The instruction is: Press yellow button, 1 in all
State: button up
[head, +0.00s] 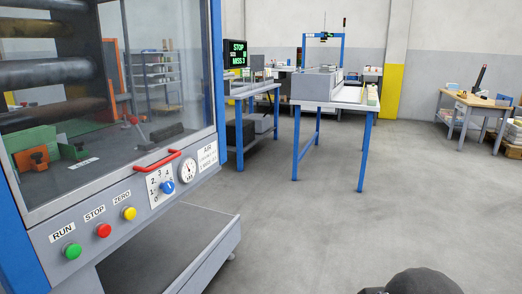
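The yellow button (129,213) sits on the sloped grey front panel of the machine at the left, under a label reading ZERO. It is to the right of the red button (103,230), labelled STOP, and the green button (72,250), labelled RUN. A dark rounded part of my own arm shows at the bottom edge, right of centre, well apart from the panel. My gripper's fingers are not visible.
A blue selector knob (168,187), a round gauge (187,172) and a red handle (157,164) are right of the buttons. A grey tray (190,240) juts out below the panel. Blue-legged tables (345,97) stand behind. The floor (330,220) at centre right is clear.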

aim_at(129, 214)
jog(key=u, duration=1.4)
